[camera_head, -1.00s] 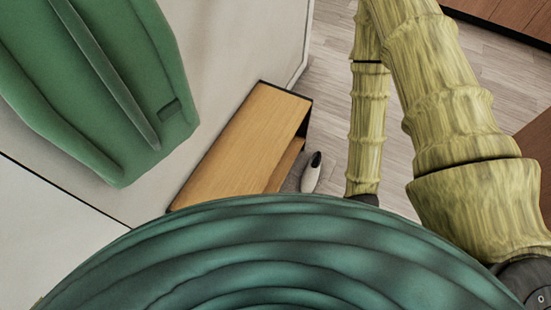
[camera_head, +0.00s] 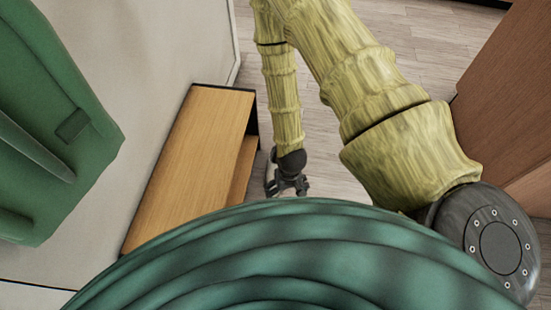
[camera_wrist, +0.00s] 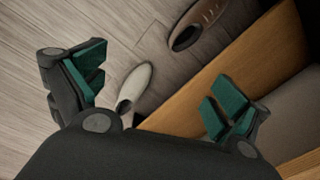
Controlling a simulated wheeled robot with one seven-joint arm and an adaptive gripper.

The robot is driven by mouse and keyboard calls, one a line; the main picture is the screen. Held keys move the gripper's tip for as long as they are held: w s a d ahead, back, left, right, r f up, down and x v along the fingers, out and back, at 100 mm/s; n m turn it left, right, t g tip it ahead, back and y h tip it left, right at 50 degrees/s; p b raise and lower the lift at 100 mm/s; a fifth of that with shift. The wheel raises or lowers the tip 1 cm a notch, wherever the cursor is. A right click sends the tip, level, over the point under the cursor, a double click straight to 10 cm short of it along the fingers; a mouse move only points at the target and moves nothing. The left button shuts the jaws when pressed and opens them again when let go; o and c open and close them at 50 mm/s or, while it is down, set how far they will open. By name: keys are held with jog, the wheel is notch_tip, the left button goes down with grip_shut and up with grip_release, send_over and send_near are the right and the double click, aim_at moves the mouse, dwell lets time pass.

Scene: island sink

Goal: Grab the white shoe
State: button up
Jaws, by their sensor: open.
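The white shoe (camera_wrist: 134,86) lies on the wooden floor in the wrist view, with its dark opening toward the bottom of the picture. It is beside the edge of the wooden bench. My gripper (camera_wrist: 155,95) is open and empty, with green pads on its fingers. The shoe appears between the two fingers, closer to the left one, and I see no contact. In the head view my gripper (camera_head: 288,184) is low beside the bench and covers most of the shoe; only a small pale part shows at its left.
A wooden bench (camera_head: 190,150) stands against the pale wall, and its edge (camera_wrist: 215,75) runs under the right finger in the wrist view. A brown shoe (camera_wrist: 196,24) lies on the floor beyond the white one. A wooden cabinet (camera_head: 505,100) stands at right. Floor between is clear.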

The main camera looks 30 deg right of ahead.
jog(key=w+d+f+m+b, duration=0.2)
jog(key=w+d+f+b, duration=0.2)
jog(key=w+f+b, duration=1.1)
jog(key=m+b, duration=0.2)
jog(key=b, duration=0.9)
send_over(276, 163)
jog(key=shift+h, duration=0.3)
jog(key=f, duration=0.9)
jog(key=shift+s+a, duration=0.25)
jog(key=shift+w+d, duration=0.2)
jog(key=shift+w, duration=0.1)
notch_tip(276, 163, down, 6)
jog(key=b, duration=0.3)
jog(key=shift+r, duration=0.1)
jog(key=f+b, duration=0.3)
jog(key=f, duration=0.2)
jog(key=shift+a+b, duration=0.2)
jog(key=shift+b, duration=0.2)
jog(key=c, duration=1.3)
jog(key=shift+r, duration=0.1)
